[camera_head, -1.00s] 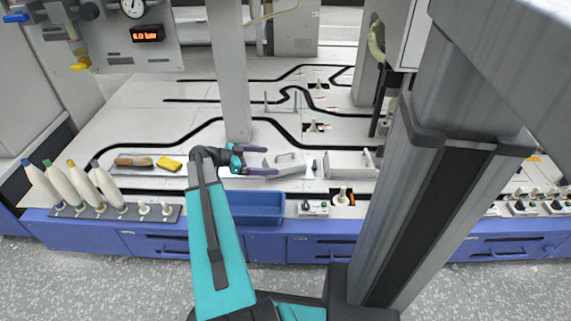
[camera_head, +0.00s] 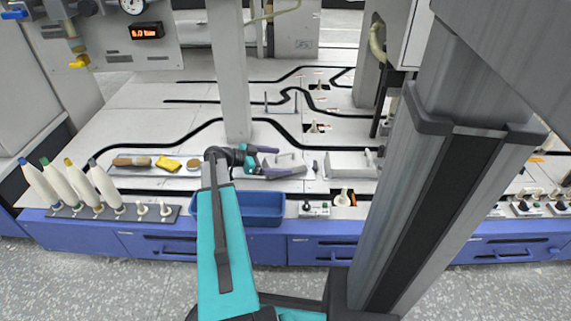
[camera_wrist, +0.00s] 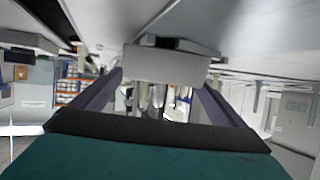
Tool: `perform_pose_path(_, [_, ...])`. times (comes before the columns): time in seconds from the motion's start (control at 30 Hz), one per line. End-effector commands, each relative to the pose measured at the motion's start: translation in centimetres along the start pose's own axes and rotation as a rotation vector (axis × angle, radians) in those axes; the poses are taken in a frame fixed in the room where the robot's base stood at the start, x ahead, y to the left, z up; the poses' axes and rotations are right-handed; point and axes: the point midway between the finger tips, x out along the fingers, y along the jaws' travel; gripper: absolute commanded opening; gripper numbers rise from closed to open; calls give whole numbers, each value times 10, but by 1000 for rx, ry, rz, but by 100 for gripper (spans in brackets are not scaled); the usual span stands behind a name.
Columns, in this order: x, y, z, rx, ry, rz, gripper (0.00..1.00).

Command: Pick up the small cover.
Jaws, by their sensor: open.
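The small cover (camera_head: 291,160) is a pale grey-white piece with a bar handle on top, lying on the white worktop right of the upright post. A longer pale cover (camera_head: 350,163) with a similar handle lies to its right. My gripper (camera_head: 272,161) is open, its purple fingers pointing right at the small cover's left end. One finger shows on the far side and one on the near side. I cannot tell whether they touch it. In the wrist view, a plain grey block face (camera_wrist: 165,65) sits ahead between the spread fingers (camera_wrist: 158,92); it is probably the cover.
A blue tray (camera_head: 262,222) is set in the front edge below my arm. Several bobbins (camera_head: 72,183) stand at the left. A brush (camera_head: 131,161), a yellow cloth (camera_head: 169,164) and a tan round thing (camera_head: 194,164) lie left of my gripper. The upright post (camera_head: 230,80) stands close behind.

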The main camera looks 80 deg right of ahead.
Motion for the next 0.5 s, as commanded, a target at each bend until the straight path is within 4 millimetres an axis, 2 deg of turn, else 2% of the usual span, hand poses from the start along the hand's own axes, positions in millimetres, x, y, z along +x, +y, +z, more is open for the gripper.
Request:
perform_pose_path(0.3, [34, 0, 1, 1, 0, 2, 94])
perform_pose_path(0.5, [37, 0, -1, 0, 0, 0, 94])
